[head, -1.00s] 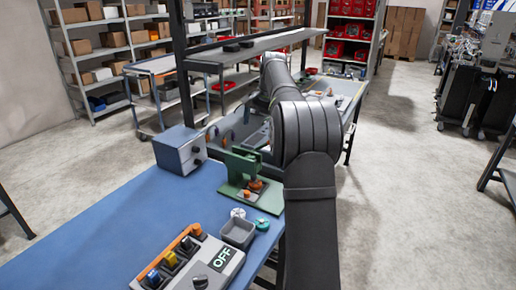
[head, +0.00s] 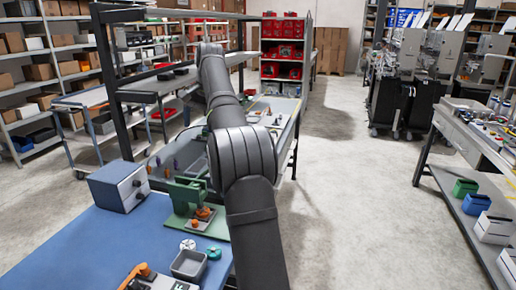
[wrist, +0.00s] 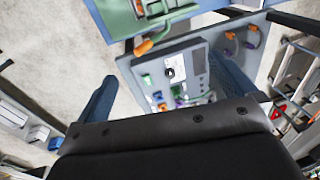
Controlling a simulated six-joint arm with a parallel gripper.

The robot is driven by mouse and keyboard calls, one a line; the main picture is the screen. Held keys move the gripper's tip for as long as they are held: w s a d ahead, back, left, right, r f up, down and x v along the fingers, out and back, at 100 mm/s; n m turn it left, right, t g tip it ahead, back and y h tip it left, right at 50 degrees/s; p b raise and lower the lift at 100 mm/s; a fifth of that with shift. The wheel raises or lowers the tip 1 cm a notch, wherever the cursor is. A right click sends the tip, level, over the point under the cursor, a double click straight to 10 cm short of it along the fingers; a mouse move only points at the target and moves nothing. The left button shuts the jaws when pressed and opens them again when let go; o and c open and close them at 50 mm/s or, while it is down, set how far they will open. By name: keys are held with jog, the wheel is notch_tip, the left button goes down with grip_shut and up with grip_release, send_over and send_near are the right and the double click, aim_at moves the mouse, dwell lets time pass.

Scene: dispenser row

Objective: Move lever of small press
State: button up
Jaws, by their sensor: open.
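The small press (head: 190,195) is green and stands on a green base plate at the right edge of the blue bench in the head view. Orange knobs (head: 204,213) show at its front; I cannot tell which part is its lever. My arm passes just right of it and reaches away beyond it. My gripper (wrist: 163,66) shows in the wrist view as two blue-grey fingers spread wide apart, empty, beyond the dark wrist body. In the head view it is hidden. An orange-tipped handle (wrist: 144,47) on a green-blue board shows ahead of the fingers; I cannot tell whether it belongs to the press.
A blue-grey box (head: 118,186) stands left of the press. A grey tray (head: 187,265) and a teal round piece (head: 214,253) lie in front of it. A panel with coloured knobs (wrist: 170,75) shows between the fingers.

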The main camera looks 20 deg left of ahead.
jog(key=shift+c, duration=0.4)
jog(key=shift+f, duration=0.15)
jog(key=c, duration=1.5)
jog(key=shift+f+t, duration=0.55)
jog(key=shift+t, duration=0.05)
grip_shut()
jog(key=s+d+f+n+t, duration=0.2)
jog(key=s+d+f+t, duration=0.1)
jog(key=f+t, duration=0.2)
jog(key=shift+s+f+n+t+h, duration=0.3)
jog(key=shift+f+n, duration=0.1)
jog(key=shift+f, duration=0.25)
